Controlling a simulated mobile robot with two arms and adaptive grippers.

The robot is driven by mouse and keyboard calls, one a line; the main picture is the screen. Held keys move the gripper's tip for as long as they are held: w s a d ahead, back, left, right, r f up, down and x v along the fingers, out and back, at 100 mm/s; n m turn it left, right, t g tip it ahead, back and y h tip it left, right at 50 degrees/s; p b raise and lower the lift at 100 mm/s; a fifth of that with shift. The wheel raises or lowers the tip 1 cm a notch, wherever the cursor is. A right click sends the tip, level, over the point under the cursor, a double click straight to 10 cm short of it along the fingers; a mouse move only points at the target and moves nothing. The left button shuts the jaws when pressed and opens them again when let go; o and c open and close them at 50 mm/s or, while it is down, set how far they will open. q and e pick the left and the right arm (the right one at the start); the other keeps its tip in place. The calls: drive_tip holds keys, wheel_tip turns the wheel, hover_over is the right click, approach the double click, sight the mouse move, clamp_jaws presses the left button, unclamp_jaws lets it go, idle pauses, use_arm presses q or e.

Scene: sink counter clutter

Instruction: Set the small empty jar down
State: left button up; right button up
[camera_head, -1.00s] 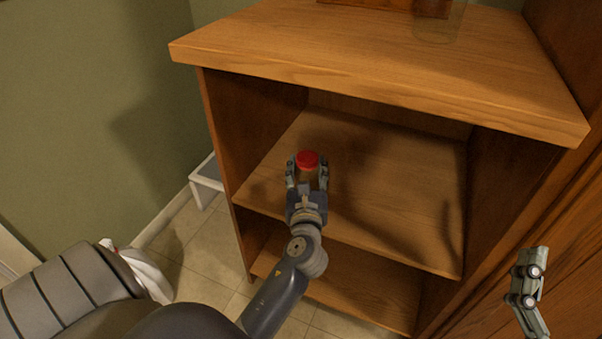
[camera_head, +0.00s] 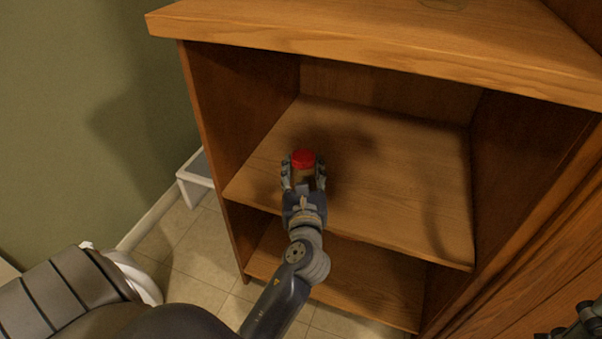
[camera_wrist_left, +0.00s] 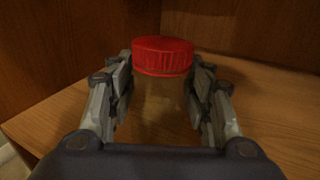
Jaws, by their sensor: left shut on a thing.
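The small jar (camera_head: 303,174) is clear with a red lid and stands upright between the fingers of my left gripper (camera_head: 304,178). It is over the front part of the cabinet's middle shelf (camera_head: 400,190); I cannot tell whether its base touches the wood. In the left wrist view the jar's red lid (camera_wrist_left: 163,56) is above the fingers, and my left gripper (camera_wrist_left: 160,105) is shut on the clear body from both sides. The jar's lower part is hidden. A small part of my right gripper (camera_head: 580,325) shows at the bottom right corner; its fingertips are not clear.
The wooden top (camera_head: 370,40) overhangs the shelf, with side walls left and right. The shelf around the jar is bare. A lower shelf (camera_head: 340,275) is below. A small white stool (camera_head: 190,180) stands on the tiled floor to the left.

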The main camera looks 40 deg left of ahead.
use_arm(q)
drive_tip(key=shift+d+r, duration=0.1)
drive_tip(key=shift+r, duration=0.05)
drive_tip(key=shift+f, duration=0.2)
drive_tip(key=o, duration=1.1)
